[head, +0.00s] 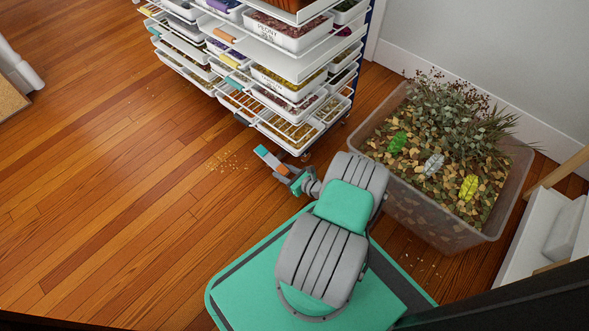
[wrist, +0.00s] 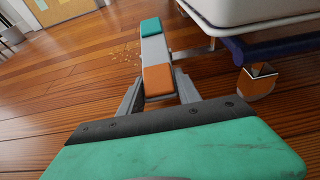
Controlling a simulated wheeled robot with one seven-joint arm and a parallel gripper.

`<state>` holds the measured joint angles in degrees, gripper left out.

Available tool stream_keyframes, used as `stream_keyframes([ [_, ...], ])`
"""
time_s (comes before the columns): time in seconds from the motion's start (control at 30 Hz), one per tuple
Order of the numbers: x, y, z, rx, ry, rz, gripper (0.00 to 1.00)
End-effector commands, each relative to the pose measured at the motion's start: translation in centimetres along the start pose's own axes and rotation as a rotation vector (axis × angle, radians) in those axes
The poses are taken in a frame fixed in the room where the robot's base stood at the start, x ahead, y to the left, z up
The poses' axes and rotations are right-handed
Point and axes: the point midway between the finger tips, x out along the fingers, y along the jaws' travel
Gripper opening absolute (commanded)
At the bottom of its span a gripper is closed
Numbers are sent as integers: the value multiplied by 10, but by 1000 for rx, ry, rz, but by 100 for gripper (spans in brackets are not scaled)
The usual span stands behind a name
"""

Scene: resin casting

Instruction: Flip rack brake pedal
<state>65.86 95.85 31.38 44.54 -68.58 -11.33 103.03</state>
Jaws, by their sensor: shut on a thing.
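The white wire rack (head: 283,140) stands on the wood floor with several trays in it. In the wrist view its lower corner shows a blue rail (wrist: 275,43). My gripper (head: 282,170) is low in front of the rack. It is shut on a short bar with teal, grey and orange sections (wrist: 154,52). The bar points ahead, left of the orange-brown piece and apart from it.
A clear bin (head: 445,235) of dried leaves and plants stands right of the rack, close to my arm. White furniture (head: 515,235) is at the far right. Scattered crumbs (head: 230,162) lie on the floor. The wood floor (head: 110,180) to the left is mostly clear.

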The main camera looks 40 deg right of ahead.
Motion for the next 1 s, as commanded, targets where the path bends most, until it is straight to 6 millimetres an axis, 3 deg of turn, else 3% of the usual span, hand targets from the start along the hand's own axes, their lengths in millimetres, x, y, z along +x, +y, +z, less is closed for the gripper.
stream_keyframes([
  [0.37,4,4,1,-10,-17,8,0],
  [0.4,4,4,1,-10,-17,8,42],
  [0.5,4,4,1,-9,-16,8,49],
  [0.77,1,4,1,-6,-16,8,49],
  [1.0,-41,2,3,-3,-15,3,49],
])
